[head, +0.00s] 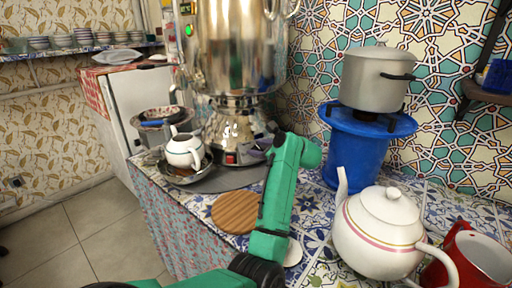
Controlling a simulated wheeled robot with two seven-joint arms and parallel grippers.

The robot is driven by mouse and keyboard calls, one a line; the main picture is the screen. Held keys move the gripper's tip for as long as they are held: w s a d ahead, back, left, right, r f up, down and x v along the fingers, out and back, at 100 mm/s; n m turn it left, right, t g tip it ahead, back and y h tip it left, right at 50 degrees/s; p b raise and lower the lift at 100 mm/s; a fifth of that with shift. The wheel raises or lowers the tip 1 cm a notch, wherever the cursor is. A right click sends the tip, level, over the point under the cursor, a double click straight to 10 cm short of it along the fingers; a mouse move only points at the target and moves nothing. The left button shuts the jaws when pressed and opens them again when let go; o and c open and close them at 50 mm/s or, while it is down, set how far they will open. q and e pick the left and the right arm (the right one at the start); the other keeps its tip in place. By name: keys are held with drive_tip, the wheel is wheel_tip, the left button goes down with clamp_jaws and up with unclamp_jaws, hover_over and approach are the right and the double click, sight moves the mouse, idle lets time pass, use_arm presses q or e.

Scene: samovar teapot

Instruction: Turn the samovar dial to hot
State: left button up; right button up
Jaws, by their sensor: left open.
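The shiny metal samovar (226,50) stands at the back of the tiled counter, its top cut off by the picture edge. A small red control (231,158) sits low on the front of its base. Its marking is too small to read. A narrow panel (186,28) with a green light is on the samovar's left side. My left gripper (250,151), at the end of my green arm, is open just right of the red control, with a small gap visible. The fingers are small and partly hidden by the wrist. My right gripper is out of view.
A white teapot (184,150) sits on a dish left of the samovar. A larger white teapot (378,235) and red mug (470,258) stand at front right. A grey pot (374,82) is on a blue stand (355,150). A round wooden mat (237,212) lies before the samovar.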

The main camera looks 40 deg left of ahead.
use_arm(q)
clamp_jaws()
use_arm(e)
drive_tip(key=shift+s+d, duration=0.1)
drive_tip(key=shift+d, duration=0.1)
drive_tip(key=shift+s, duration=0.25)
